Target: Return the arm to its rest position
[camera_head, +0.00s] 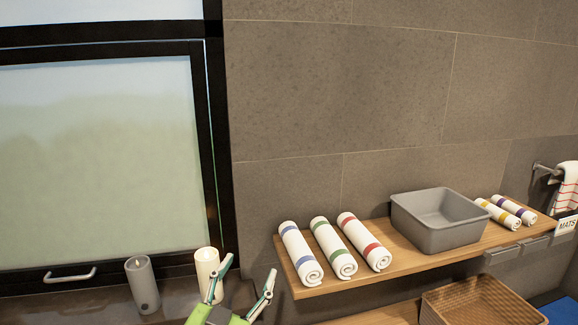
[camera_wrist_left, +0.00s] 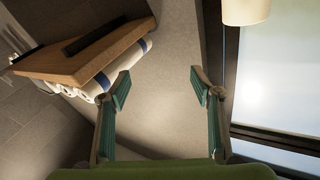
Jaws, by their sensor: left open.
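The wooden shelf (camera_wrist_left: 85,62) with rolled towels is at the left of that view, apart from the fingers. My right gripper is in neither view.
The shelf (camera_head: 330,287) holds several striped rolled towels and a grey bin (camera_head: 440,238). A white candle (camera_head: 208,270) and a grey candle (camera_head: 142,284) stand close left of my gripper. A wicker basket (camera_head: 484,302) is below right. The wall above is clear.

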